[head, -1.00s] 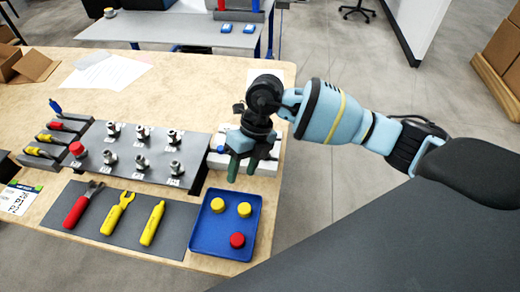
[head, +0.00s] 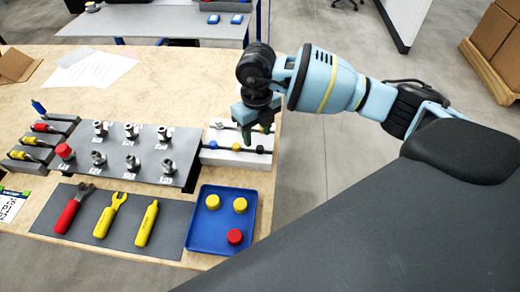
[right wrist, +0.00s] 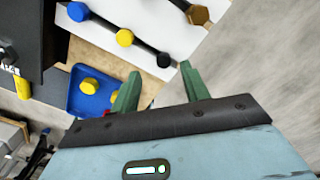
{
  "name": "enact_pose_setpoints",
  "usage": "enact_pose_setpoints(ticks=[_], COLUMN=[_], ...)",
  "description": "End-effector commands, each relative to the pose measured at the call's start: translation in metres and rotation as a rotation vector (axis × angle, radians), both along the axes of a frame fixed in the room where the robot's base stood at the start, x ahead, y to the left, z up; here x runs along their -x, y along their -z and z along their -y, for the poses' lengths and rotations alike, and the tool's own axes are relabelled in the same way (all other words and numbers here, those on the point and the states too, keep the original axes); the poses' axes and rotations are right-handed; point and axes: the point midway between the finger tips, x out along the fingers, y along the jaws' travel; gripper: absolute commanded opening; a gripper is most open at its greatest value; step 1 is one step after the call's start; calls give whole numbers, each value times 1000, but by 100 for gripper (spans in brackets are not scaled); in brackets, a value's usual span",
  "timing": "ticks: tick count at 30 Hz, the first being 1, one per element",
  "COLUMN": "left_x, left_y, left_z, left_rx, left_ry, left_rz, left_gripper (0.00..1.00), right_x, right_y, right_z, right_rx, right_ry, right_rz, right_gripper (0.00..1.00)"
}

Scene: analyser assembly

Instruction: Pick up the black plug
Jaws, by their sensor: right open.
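The black plug (right wrist: 164,59) shows in the right wrist view at the end of a row on a white block (right wrist: 142,18), beside a yellow plug (right wrist: 124,37) and a blue plug (right wrist: 78,11). In the head view the black plug (head: 260,149) sits at the right end of the block's front row. My right gripper (head: 258,132) is open, with green fingers pointing down over the block. In the right wrist view the black plug appears just beyond and between the fingertips (right wrist: 160,70). The gap between fingers and plug is hard to judge. My left gripper is out of view.
A blue tray (head: 195,242) with two yellow caps and a red cap lies in front of the block. A dark panel (head: 115,160) with several metal fittings stands to the left. Hand tools lie on a grey mat (head: 85,238). The table's right edge is close to the block.

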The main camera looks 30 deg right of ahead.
Motion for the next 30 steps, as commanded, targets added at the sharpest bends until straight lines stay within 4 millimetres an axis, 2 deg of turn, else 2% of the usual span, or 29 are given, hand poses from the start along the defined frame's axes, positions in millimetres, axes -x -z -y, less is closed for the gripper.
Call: enact_pose_setpoints(ticks=[10, 20, 30], left_x=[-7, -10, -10], left_y=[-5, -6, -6], left_z=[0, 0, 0], left_rx=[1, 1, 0], left_ry=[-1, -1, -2], left_rz=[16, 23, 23], left_gripper=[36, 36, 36], right_x=[6, 5, 5], right_y=[44, 49, 48], right_z=[5, 5, 5], right_rx=[1, 0, 0], right_ry=[1, 0, 0], right_rz=[-3, -2, -1], right_gripper=[46, 44, 0])
